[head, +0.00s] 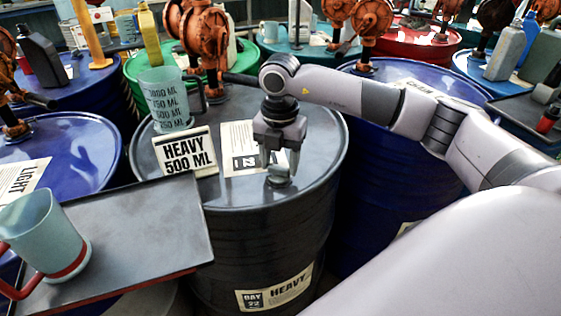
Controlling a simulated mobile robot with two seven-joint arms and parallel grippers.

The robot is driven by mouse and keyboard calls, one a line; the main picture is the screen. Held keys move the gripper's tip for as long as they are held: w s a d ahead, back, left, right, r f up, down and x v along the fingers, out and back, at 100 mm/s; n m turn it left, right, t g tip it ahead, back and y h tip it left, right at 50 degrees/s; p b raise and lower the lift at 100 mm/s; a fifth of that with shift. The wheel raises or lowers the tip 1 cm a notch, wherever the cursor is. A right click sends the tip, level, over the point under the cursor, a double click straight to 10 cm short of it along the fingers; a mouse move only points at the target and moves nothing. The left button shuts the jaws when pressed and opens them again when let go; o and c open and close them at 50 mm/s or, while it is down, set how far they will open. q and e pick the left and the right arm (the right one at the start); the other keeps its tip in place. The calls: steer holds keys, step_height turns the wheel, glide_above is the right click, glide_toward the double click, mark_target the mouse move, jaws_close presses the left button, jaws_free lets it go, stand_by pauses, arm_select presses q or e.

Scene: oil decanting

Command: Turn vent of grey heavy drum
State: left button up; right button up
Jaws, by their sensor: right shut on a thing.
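The grey heavy drum (318,160) stands upright in the middle of the head view, with a "HEAVY" label on its side. My right gripper (281,170) points down over the front part of the drum's lid. It is shut on the vent (281,182), a small grey fitting on the lid, mostly hidden by the fingers. A "HEAVY 500 ML" card (186,152) and a clear measuring jug (166,100) stand on the left of the lid. A paper sheet (238,150) lies behind the gripper. My left gripper is not in view.
An orange pump (207,40) rises at the back of the drum. A dark tray (135,232) with a red-handled jug (45,235) is at lower left. Blue drums (390,150) stand close to the right, and another blue drum (75,150) to the left.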

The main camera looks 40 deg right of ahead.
mark_target(278, 164)
steer(key=n+b, duration=0.1)
steer(key=n, duration=0.4)
steer(key=shift+w+a+n, duration=0.1)
steer(key=shift+n, duration=0.2)
steer(key=shift+a+n+b, duration=0.1)
steer(key=shift+n+b, duration=0.4)
steer(key=shift+n, duration=1.5)
steer(key=o, duration=1)
steer(key=shift+o, duration=0.2)
steer(key=shift+r, duration=0.15)
step_height(278, 164, up, 7)
